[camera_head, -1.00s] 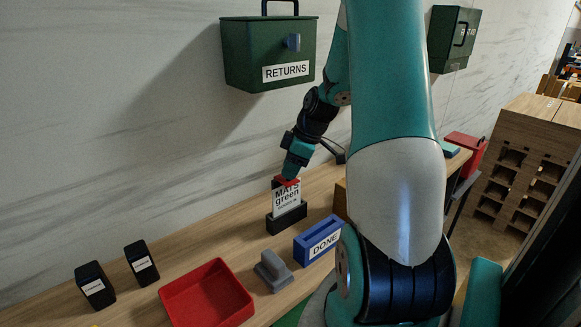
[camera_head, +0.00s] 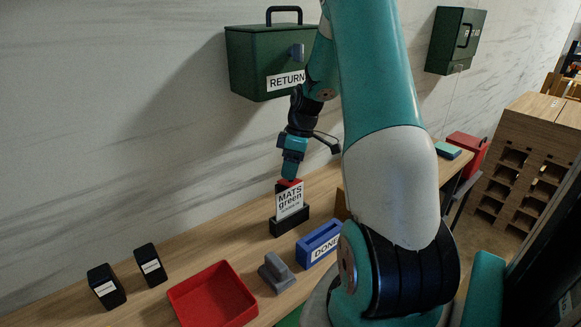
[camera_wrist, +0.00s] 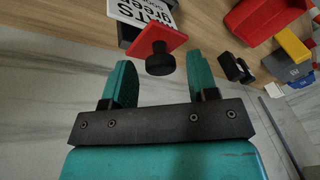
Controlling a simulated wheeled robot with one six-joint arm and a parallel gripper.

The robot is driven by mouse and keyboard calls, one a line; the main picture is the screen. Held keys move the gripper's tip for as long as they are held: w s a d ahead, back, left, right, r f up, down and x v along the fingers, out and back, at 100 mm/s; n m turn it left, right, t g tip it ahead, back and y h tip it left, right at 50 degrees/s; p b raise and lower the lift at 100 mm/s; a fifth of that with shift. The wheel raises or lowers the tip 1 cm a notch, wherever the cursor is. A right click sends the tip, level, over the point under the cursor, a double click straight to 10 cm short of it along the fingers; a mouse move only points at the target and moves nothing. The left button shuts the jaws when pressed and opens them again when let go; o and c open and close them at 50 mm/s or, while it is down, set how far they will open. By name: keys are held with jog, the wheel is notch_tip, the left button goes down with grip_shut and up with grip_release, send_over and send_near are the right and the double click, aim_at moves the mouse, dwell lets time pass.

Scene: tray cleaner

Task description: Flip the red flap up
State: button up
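The red flap (camera_head: 289,183) sits at the top of a white card reading "MATS green" (camera_head: 290,201), which stands in a black holder (camera_head: 289,224) on the wooden counter. In the wrist view the flap (camera_wrist: 160,36) is a flat red plate with a round black knob (camera_wrist: 160,60) facing me. My gripper (camera_head: 290,176) is just above the flap, pointing down. In the wrist view my gripper (camera_wrist: 160,68) has its two teal fingers apart, with the knob appearing between their tips. I cannot tell whether the fingers touch it.
A blue DONE box (camera_head: 320,242), a grey handled block (camera_head: 277,271) and a red tray (camera_head: 212,297) are near the holder. Two black boxes (camera_head: 106,287) stand at left.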

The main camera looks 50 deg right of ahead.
jog(key=shift+r, duration=0.1)
jog(key=shift+d+r, duration=0.15)
jog(key=shift+r, duration=0.15)
jog(key=s+d+r+b, duration=0.2)
jog(key=d, duration=0.4)
jog(key=s+d+r+b, duration=0.2)
jog(key=d+b, duration=0.1)
jog(key=d, duration=0.3)
jog(key=shift+d, duration=0.25)
